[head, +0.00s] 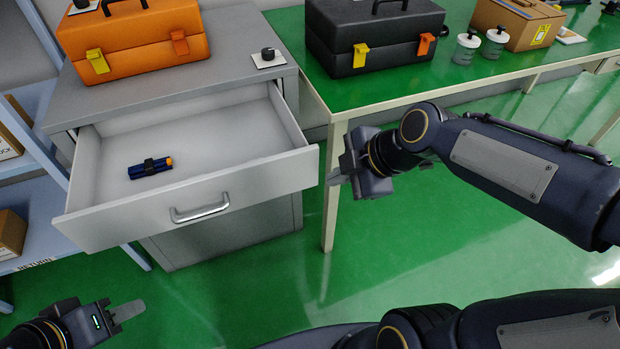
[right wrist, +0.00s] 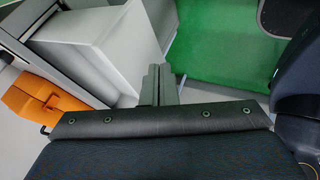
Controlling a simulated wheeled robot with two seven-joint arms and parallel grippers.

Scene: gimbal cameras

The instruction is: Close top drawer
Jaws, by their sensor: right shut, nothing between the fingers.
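The top drawer (head: 250,178) of the grey cabinet (head: 225,240) is pulled well out. Its front panel has a silver bar handle (head: 200,208). A dark blue item (head: 150,168) with an orange tip lies inside. My right gripper (head: 340,170) is shut and empty, just right of the drawer front's right end, with a small gap in the head view. In the right wrist view its fingers (right wrist: 157,85) are together beside the pale drawer (right wrist: 100,45). My left gripper (head: 128,311) is low at the left, in front of and below the drawer; its opening is unclear.
An orange toolbox (head: 135,38) and a small black knob on a white plate (head: 268,58) rest on the cabinet. A green table (head: 400,88) with a black toolbox (head: 375,40) stands right. Blue shelving (head: 40,215) flanks the left. Green floor (head: 260,285) lies open in front.

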